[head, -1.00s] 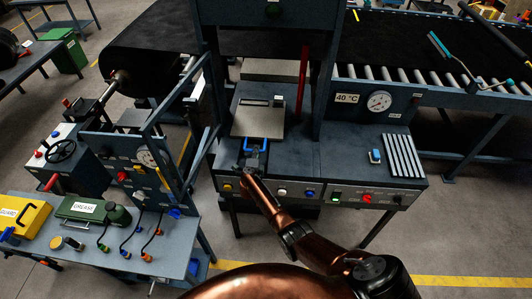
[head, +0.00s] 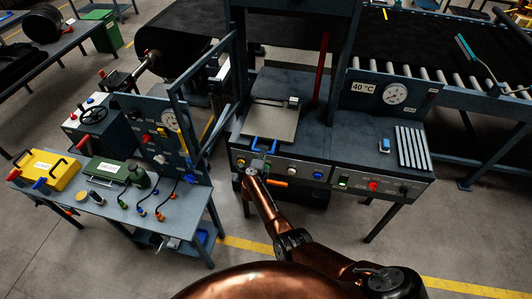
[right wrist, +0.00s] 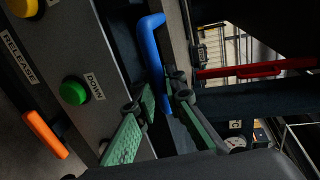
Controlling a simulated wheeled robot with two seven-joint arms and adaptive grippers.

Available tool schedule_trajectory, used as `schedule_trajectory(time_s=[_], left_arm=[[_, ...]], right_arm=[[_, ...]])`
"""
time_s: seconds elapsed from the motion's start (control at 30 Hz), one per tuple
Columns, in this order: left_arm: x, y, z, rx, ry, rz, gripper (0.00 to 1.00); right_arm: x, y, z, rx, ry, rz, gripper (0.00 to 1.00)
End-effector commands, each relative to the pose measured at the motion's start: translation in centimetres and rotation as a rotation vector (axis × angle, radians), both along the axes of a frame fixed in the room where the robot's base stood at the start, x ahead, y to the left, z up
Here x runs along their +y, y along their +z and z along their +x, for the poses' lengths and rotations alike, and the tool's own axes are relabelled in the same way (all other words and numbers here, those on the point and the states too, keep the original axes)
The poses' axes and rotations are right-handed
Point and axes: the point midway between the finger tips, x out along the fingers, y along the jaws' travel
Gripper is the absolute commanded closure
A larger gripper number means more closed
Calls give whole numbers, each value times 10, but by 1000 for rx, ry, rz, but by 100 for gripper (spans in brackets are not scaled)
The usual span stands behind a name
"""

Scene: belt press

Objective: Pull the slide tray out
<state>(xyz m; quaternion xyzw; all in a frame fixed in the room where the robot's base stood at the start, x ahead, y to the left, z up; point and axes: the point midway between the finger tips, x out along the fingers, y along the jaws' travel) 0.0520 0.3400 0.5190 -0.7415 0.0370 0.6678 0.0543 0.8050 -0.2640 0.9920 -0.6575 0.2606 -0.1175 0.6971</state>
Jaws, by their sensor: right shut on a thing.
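The slide tray is a flat light grey plate (head: 270,122) on the dark bed of the press, with a blue handle (head: 263,144) at its front. The handle is close to the bed's front edge. My right gripper (head: 258,166) is at the handle, and its arm comes up from the bottom of the head view. In the right wrist view the blue handle (right wrist: 152,48) runs down between the green-padded fingers of my right gripper (right wrist: 160,125), which is shut on it. The lower part of the handle is partly hidden by the fingers. My left gripper is not in view.
A front panel with buttons (head: 318,174) lies just below the tray. An orange handle (head: 278,184) sticks out below it, beside my gripper. A red upright bar (head: 322,68) stands behind right of the tray. A side table (head: 118,205) stands at the left.

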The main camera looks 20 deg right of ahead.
Motion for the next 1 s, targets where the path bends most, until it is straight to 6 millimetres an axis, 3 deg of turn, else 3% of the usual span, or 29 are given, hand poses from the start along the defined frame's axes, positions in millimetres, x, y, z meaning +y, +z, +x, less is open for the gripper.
schedule_trajectory(time_s=[0.1, 0.23, 0.27, 0.5, 0.87, 1.0], left_arm=[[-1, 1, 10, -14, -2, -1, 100], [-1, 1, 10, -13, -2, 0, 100], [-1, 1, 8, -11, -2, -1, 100], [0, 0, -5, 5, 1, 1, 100], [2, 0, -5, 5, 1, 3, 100], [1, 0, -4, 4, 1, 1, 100]], right_arm=[[1, 0, 0, 2, -3, -1, 100], [2, 0, 1, 2, -1, -1, 100], [2, 0, 1, 1, -1, -2, 89], [2, 0, 1, 2, 1, -3, 73], [2, 2, 1, 1, -1, 0, 72], [3, 12, 1, 0, -1, 4, 72]])
